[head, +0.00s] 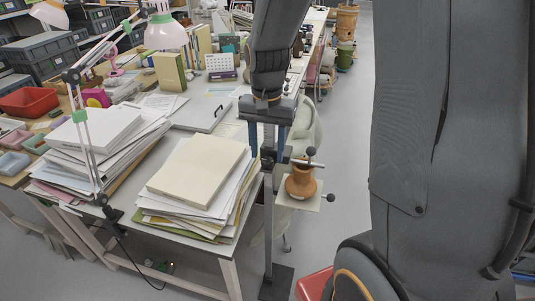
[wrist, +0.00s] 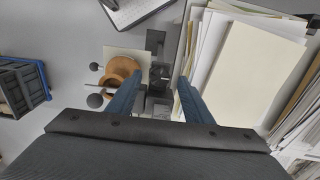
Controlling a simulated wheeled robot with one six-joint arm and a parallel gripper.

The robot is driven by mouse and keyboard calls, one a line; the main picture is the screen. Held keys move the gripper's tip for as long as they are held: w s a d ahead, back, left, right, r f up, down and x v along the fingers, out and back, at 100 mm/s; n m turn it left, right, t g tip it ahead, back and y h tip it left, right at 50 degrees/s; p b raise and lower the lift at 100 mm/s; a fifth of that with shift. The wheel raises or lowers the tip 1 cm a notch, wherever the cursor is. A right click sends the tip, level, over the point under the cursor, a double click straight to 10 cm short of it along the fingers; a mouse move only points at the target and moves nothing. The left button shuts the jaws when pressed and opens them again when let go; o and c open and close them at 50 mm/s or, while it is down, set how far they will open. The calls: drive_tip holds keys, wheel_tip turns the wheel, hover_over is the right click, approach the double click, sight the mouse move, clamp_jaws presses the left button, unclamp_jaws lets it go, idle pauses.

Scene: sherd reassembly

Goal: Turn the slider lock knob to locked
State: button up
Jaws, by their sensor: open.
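A dark upright post (head: 268,215) stands on a flat base at the table's right end, with a dark slider block (head: 268,154) on it. A ball-ended knob (head: 311,151) sticks up to the right of the block, and a second ball-ended knob (head: 331,198) is at the small plate. I cannot tell which is the slider lock knob or its setting. My gripper (head: 267,156) points down with its blue fingers open and empty, one each side of the post. In the wrist view the slider block (wrist: 160,75) shows between the fingertips; contact is unclear.
A brown pot (head: 300,182) sits on the small pale plate (head: 287,199) right of the post. A paper stack (head: 196,175) is close left on the table. A white chair (head: 307,122) stands behind.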

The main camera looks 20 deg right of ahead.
sight(267, 163)
drive_tip(key=shift+f, duration=1.3)
drive_tip(key=shift+c, duration=0.4)
drive_tip(key=c, duration=1)
drive_tip(key=shift+m+p, duration=0.3)
drive_tip(key=shift+p, duration=0.05)
drive_tip(key=m+p, duration=0.1)
drive_tip(key=m, duration=0.1)
drive_tip(key=shift+r+m, duration=0.1)
drive_tip(key=shift+m, duration=0.3)
drive_tip(key=shift+w+m+p, duration=0.1)
drive_tip(key=shift+m+p, duration=0.55)
drive_tip(key=shift+m, duration=1.35)
